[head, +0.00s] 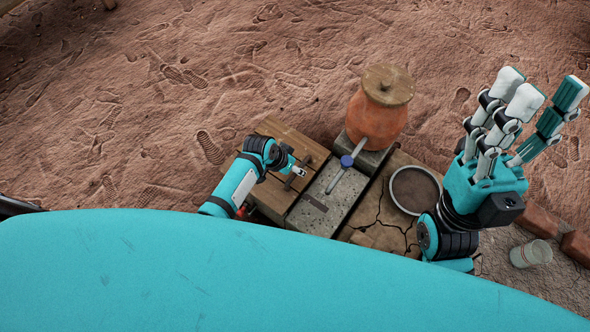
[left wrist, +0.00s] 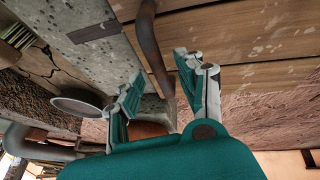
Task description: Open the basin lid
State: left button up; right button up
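The wooden plank basin lid (head: 270,128) lies flat on the left part of the low counter, beside a grey speckled stone slab. The lid planks also fill the upper right of the left wrist view (left wrist: 250,90). My left gripper (head: 299,171) is over the lid near the slab. In the left wrist view, my left gripper's fingers (left wrist: 157,68) are apart, with a curved brown handle (left wrist: 147,35) running between them. Contact with the handle cannot be told. My right gripper (head: 538,88) is raised at the right, fingers spread and empty, away from the lid.
A tap with a blue knob (head: 346,161) reaches over the slab. Behind it stands a clay pot (head: 376,120) with a wooden cover. A cup (head: 531,254) and bricks (head: 577,245) are at the right. Bare earth lies beyond.

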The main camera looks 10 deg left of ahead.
pick_arm(q)
jog(key=shift+w+d+f, duration=0.1)
jog(key=shift+w+f, duration=0.05)
jog(key=shift+f, duration=0.15)
grip_shut()
dwell(0.4)
